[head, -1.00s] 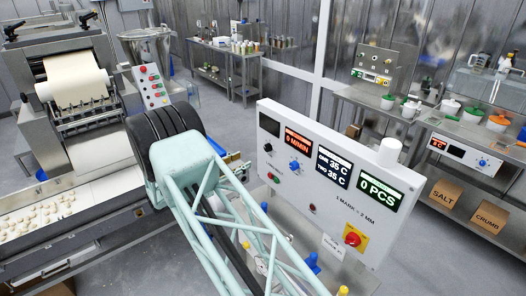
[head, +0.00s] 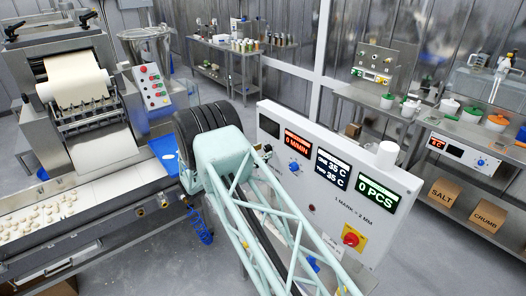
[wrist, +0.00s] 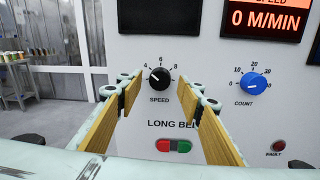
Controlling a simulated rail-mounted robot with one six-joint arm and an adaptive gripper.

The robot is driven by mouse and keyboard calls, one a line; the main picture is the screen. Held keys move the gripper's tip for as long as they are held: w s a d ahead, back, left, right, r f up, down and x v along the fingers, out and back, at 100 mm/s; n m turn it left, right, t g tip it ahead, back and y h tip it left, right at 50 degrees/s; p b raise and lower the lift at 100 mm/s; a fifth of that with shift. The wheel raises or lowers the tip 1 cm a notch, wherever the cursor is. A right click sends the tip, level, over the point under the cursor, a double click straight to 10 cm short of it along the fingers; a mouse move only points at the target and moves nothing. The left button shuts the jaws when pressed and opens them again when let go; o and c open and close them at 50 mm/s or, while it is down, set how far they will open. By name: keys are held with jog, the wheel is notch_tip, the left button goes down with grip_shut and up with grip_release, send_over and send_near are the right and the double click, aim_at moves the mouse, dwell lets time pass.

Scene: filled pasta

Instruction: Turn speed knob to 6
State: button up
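The speed knob (wrist: 159,81) is black and round, on the white control panel (wrist: 215,120), with marks 4, 6 and 8 around its top. Its pale pointer line seems to lean to the upper left, near 4; the exact setting is hard to read. My gripper (wrist: 163,92) is open, its two wood-coloured fingers aimed at the panel, one on each side of the knob in the picture. I see no clear contact with the knob. The speed display (wrist: 264,20) reads 0 M/MIN.
A blue count knob (wrist: 253,86) is right of the speed knob. Green and red buttons (wrist: 173,146) sit below, with a small red fault lamp (wrist: 279,146). In the head view a red emergency stop (head: 352,238) is at the panel's lower right. The conveyor (head: 95,205) lies left.

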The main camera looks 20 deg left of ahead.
jog(key=shift+w+d, duration=0.25)
jog(key=shift+w, duration=0.2)
jog(key=shift+c, duration=0.7)
jog(key=c, duration=0.7)
jog(key=shift+f+m+b, duration=0.15)
jog(key=shift+m+b, duration=0.65)
jog(key=shift+b, duration=0.9)
jog(key=m+b, duration=0.2)
jog(key=b, duration=0.2)
jog(key=shift+m+b, duration=0.5)
jog(key=shift+b, duration=0.3)
jog(key=m+b, duration=0.3)
jog(key=b, duration=0.3)
jog(key=shift+m+h, duration=0.3)
jog(key=shift+b, duration=0.4)
jog(key=shift+m+b, duration=1)
jog(key=shift+b, duration=0.05)
